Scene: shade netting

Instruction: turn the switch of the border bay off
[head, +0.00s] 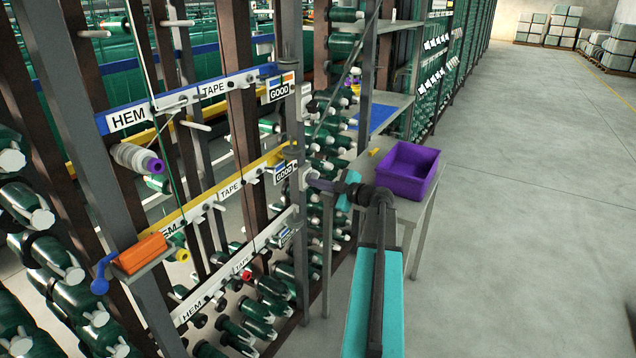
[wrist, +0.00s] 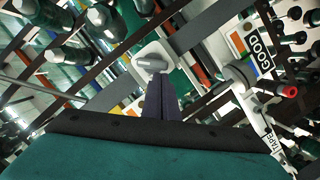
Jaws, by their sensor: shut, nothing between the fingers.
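A white switch box with a grey rotary knob (wrist: 152,63) shows in the wrist view, just beyond the fingertips. The knob's bar lies about level in that picture. My gripper (wrist: 160,84) is shut with nothing between its fingers and points at the lower edge of the box; I cannot tell whether it touches. In the head view my gripper (head: 314,183) reaches left to the rack's grey end post, where a small light switch box (head: 304,177) is mostly hidden by it. No label reading border is legible.
The rack carries blue (head: 185,97), yellow (head: 210,196) and white rails labelled HEM, TAPE and GOOD. A purple bin (head: 415,166) stands on a grey table close beside my arm. An orange box (head: 139,253) sits at the left. The aisle floor (head: 540,210) is clear.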

